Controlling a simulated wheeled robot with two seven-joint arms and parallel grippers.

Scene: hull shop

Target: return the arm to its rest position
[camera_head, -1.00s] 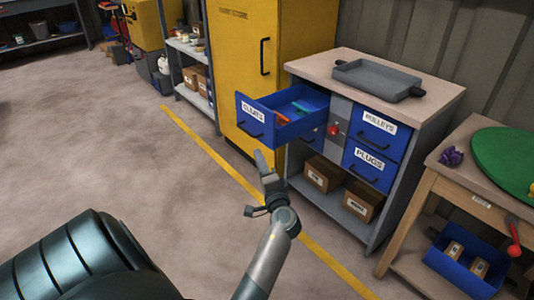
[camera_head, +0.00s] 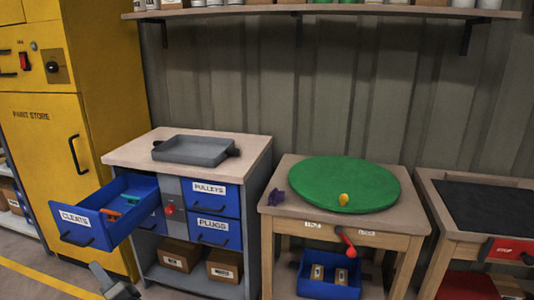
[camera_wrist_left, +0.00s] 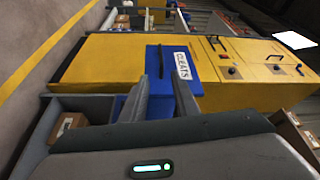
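My left gripper (camera_head: 108,280) shows at the bottom left of the head view, low in front of the open drawer and apart from it. In the left wrist view its two fingers (camera_wrist_left: 161,78) stand apart with nothing between them. The blue drawer labelled CLEATS (camera_head: 78,228) is pulled out of the cabinet, with red and teal pieces inside. It also shows beyond the fingers in the left wrist view (camera_wrist_left: 190,62). Most of my left arm is outside the head view. My right gripper is not in view.
A grey tray (camera_head: 192,150) sits on the cabinet top. Closed drawers PULLEYS (camera_head: 212,205) and PLUGS (camera_head: 211,238) are below it. The yellow paint store (camera_head: 60,150) stands at left. A bench with a green turntable (camera_head: 345,180) stands at right, under a wall shelf (camera_head: 330,12).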

